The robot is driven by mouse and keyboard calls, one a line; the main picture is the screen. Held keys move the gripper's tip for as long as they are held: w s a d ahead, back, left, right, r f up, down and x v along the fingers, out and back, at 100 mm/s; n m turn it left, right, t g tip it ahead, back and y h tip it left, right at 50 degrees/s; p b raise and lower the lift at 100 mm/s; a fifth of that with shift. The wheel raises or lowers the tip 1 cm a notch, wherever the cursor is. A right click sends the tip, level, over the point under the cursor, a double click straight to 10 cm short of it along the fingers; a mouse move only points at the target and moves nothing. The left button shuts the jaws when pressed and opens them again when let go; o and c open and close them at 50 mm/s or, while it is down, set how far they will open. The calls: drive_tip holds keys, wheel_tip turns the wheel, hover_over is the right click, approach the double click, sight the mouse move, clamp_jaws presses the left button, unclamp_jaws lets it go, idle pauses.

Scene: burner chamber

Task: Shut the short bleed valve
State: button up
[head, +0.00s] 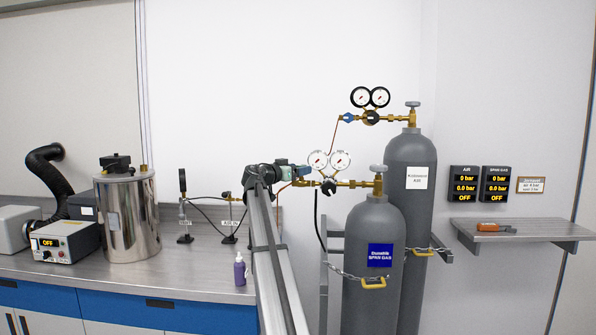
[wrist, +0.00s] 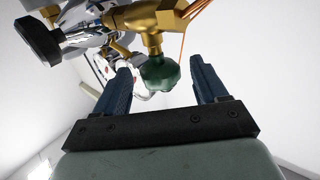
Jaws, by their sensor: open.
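The short grey cylinder (head: 372,222) with a blue span gas label carries a brass regulator with two white-faced gauges (head: 328,160). In the wrist view, a green knob (wrist: 160,74) under a brass fitting (wrist: 148,20) sits between the two open blue fingers of my gripper (wrist: 160,82). Gaps show on both sides of the knob. I take it for the short cylinder's bleed valve; it is hidden in the head view. I cannot tell whether it is open or shut.
A taller grey cylinder (head: 410,165) with its own regulator (head: 371,117) stands behind. Chains hold both cylinders. A black knob (wrist: 38,40) is close at the left in the wrist view. Dark displays (head: 465,184) reading OFF hang above a small shelf (head: 515,231). A bench (head: 200,280) stands left.

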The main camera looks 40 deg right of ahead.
drive_tip(key=shift+d, duration=0.2)
drive_tip(key=shift+c, duration=0.5)
drive_tip(key=c, duration=1)
drive_tip(key=shift+o, duration=0.2)
drive_tip(key=shift+w+g, duration=0.15)
drive_tip(key=shift+g, duration=0.15)
